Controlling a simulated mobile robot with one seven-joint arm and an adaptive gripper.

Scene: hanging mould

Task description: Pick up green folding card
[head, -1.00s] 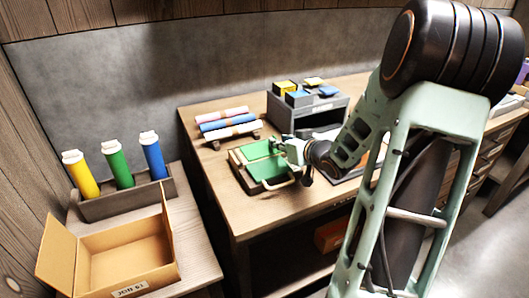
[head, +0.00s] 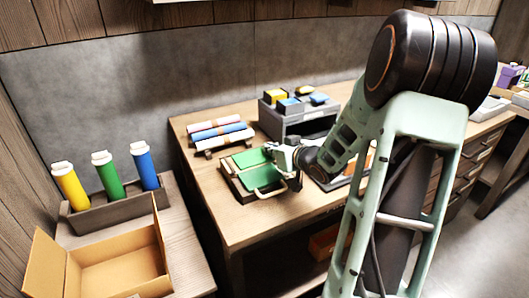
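The green folding card (head: 262,177) shows as two flat green panels, one behind the other, over a dark shallow tray (head: 236,188) on the wooden workbench. A pale bent handle shows at the tray's front right. My gripper (head: 277,158) is at the right side of the green panels, reaching in from the right. Its fingers are small and partly hidden by its own body and the card. I cannot tell whether they are open or shut, or whether they touch the card.
A rack with pink, blue and white rolls (head: 222,134) stands behind the tray. A grey organizer (head: 298,121) with small yellow and blue boxes is at the back. An open cardboard box (head: 112,250) and a holder (head: 118,208) with yellow, green and blue tubes are at left.

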